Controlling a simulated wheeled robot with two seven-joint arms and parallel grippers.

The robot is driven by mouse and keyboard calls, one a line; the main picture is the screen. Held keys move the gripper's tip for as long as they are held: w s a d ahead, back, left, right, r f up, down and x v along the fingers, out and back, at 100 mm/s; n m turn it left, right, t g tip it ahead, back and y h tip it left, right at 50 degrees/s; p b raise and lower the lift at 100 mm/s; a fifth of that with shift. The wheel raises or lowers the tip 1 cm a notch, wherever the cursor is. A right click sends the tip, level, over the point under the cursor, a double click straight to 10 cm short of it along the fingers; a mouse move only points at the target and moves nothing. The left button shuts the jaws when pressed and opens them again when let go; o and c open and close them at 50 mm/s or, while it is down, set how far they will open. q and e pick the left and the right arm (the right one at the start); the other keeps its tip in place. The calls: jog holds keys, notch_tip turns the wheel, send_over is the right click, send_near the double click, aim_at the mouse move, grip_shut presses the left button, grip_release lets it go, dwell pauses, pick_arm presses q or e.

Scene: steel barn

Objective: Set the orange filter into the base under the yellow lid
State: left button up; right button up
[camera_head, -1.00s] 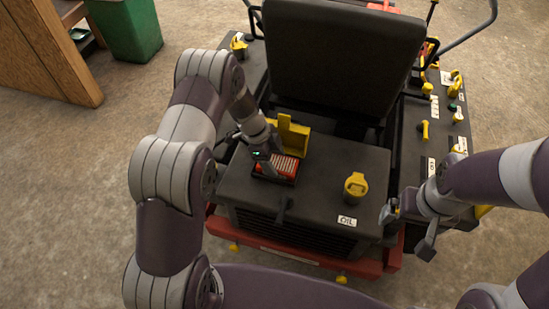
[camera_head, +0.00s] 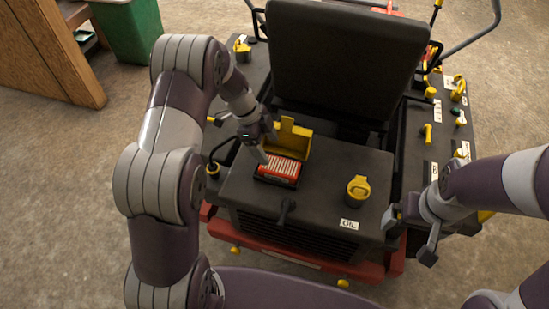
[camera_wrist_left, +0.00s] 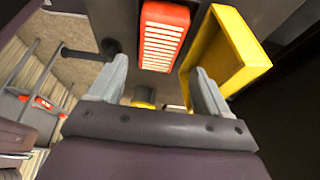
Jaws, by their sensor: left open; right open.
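The orange filter (camera_head: 280,167), with pale ribs on top, lies in the black base (camera_head: 275,182) on the dark hood; I cannot tell how deep it sits. The yellow lid (camera_head: 289,139) stands open behind it. In the left wrist view the filter (camera_wrist_left: 164,38) shows beyond the fingertips, and the lid (camera_wrist_left: 225,52) is to its right. My left gripper (camera_head: 266,146) is open and empty, just left of the lid and behind the filter; its two fingers (camera_wrist_left: 158,88) are apart. My right gripper (camera_head: 408,226) is open beside the hood's right edge.
A yellow oil cap (camera_head: 358,188) stands on the hood to the right, near an OIL label (camera_head: 349,224). The black seat (camera_head: 340,60) rises behind. A black latch handle (camera_head: 286,209) is at the hood's front edge. Yellow levers (camera_head: 428,135) line the right panel.

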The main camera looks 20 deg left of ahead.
pick_arm(q)
jog(key=s+r+n+y, duration=0.1)
jog(key=s+r+n, duration=0.2)
jog(key=s+n, duration=0.3)
jog(key=s+r+n+t+y, duration=0.1)
jog(key=s+r+n+y, duration=0.1)
jog(key=s+n, duration=0.4)
jog(key=s+r+n+y, duration=0.1)
jog(key=s+r+n, duration=0.4)
jog(key=s+n, duration=0.1)
jog(key=shift+s+a+t+y, duration=0.3)
jog(key=shift+s+a, duration=0.1)
jog(key=shift+s, duration=0.2)
